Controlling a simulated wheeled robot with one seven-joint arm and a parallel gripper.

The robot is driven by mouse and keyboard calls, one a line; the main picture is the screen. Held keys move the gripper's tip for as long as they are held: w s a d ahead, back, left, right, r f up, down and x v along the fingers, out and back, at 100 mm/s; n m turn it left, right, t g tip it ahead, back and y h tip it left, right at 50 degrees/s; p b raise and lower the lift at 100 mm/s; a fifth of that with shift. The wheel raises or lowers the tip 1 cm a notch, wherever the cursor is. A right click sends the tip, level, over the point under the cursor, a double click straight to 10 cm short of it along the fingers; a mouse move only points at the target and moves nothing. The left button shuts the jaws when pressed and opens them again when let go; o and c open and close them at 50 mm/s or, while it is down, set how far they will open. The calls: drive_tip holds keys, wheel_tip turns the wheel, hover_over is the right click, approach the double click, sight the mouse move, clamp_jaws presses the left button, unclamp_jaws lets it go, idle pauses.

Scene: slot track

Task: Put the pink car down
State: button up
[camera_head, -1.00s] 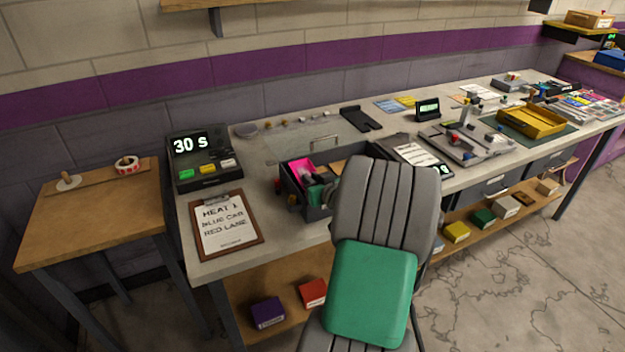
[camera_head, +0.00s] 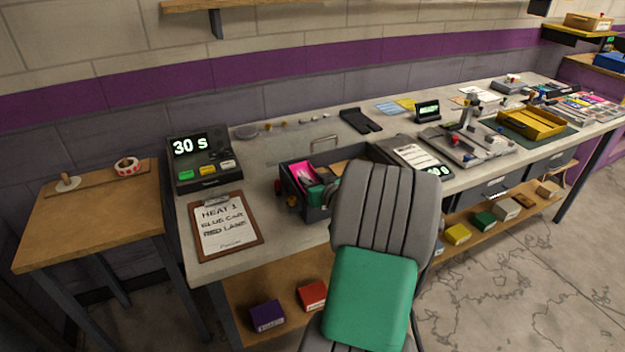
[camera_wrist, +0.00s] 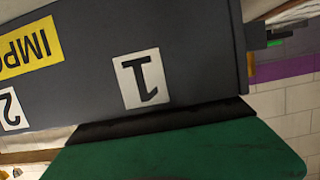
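A bright pink shape (camera_head: 303,172) shows in the left part of a dark grey divided box (camera_head: 318,213) on the workbench. It is small and partly hidden, so I cannot tell whether it is the pink car. A green part, which may be my gripper, is beside it in the box. My grey and green arm covers the box's right side in the head view. The wrist view shows a dark grey wall (camera_wrist: 205,60) with labels "1", "2" and "IMPO" upside down, close above a green, black-edged surface. No fingertips or held car can be made out there.
A timer (camera_head: 199,160) reading "30 s" and a clipboard (camera_head: 226,226) reading "HEAT 1 BLUE CAR RED LANE" are left of the box. A grey fixture (camera_head: 480,150) and a yellow tray (camera_head: 533,123) are farther right. Bare bench lies between clipboard and box.

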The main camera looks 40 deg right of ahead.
drive_tip(key=shift+s+a+f+p, duration=0.2)
drive_tip(key=shift+f+p, duration=0.2)
drive_tip(key=shift+p, duration=0.15)
drive_tip(key=shift+s+r, duration=0.2)
drive_tip(key=r+b+v, duration=0.1)
drive_tip(key=v, duration=1)
drive_tip(key=shift+s, duration=0.1)
